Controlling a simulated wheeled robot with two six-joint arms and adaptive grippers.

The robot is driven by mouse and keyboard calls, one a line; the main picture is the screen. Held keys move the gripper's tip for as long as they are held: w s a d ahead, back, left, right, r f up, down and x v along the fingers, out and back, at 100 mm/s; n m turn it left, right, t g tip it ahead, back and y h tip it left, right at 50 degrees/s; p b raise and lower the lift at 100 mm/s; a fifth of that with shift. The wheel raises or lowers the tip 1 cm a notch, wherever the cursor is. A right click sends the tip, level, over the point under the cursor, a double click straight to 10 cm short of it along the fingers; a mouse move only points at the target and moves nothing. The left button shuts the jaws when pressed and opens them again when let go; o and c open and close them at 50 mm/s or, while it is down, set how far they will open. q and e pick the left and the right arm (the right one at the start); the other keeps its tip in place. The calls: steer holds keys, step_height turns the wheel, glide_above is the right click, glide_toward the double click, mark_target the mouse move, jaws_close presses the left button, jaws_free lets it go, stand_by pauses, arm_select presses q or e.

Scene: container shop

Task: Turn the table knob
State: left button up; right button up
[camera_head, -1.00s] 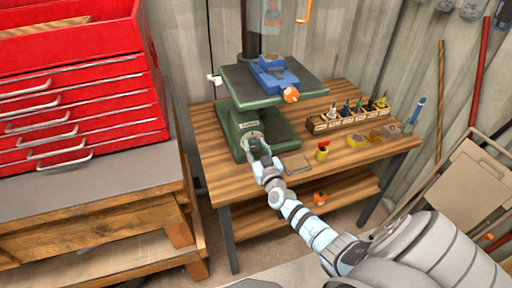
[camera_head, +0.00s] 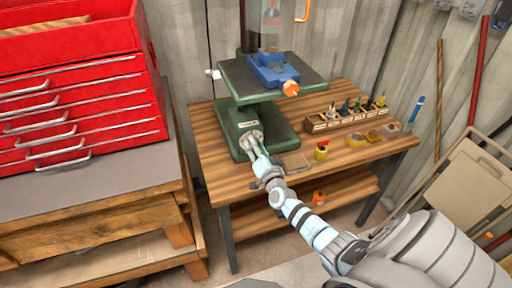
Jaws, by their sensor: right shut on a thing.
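A green drill press (camera_head: 262,122) stands on the wooden workbench. Its flat table (camera_head: 238,84) carries a blue vise (camera_head: 273,70) with an orange handle end. The round grey table knob (camera_head: 249,139) is on the front of the press, low down and partly hidden by my fingers. My right gripper (camera_head: 257,149) reaches in from the lower right and is shut on the knob. My left gripper is not in view.
A red tool chest (camera_head: 85,100) is at the left. A folded chair (camera_head: 465,185) leans at the right.

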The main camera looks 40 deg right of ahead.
steer(key=m, duration=0.3)
steer(key=m+b, duration=0.1)
steer(key=m, duration=0.2)
steer(key=shift+f+m, duration=0.2)
steer(key=shift+m, duration=0.2)
stand_by(0.3)
steer(key=o, duration=1.1)
steer(key=shift+o, duration=0.2)
steer(key=v, duration=1.2)
